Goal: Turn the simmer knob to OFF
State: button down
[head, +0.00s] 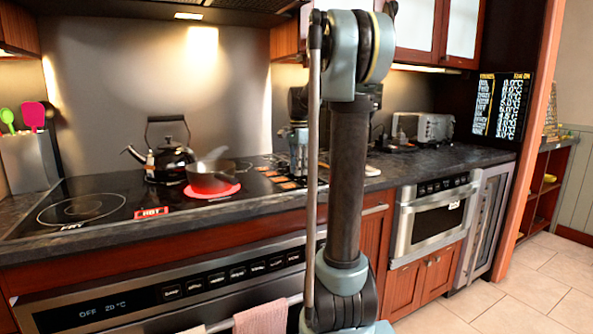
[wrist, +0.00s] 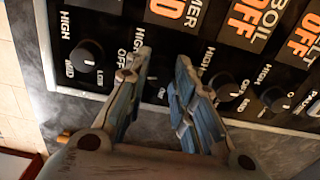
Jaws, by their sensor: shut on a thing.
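In the wrist view, the two blue-grey fingers of my gripper (wrist: 155,78) reach down to the black control panel, below a label partly reading "MER" with an orange "OFF" (wrist: 177,9). They are closed on the simmer knob (wrist: 153,86), which is dark and hard to make out between the fingers. Its pointer setting cannot be read. In the head view, my gripper (head: 298,150) is over the right part of the cooktop, partly hidden behind my arm.
Other black knobs sit left (wrist: 87,55) and right (wrist: 222,86) of my fingers, the right one very close. A pan (head: 211,178) stands on a glowing red burner, with a black kettle (head: 172,160) to its left. A toaster oven (head: 423,127) is farther right.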

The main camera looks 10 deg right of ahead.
jog(key=n, duration=2)
jog(key=shift+n, duration=0.3)
jog(key=n, duration=0.3)
jog(key=shift+n, duration=0.3)
jog(key=n, duration=0.4)
jog(key=shift+n, duration=2.2)
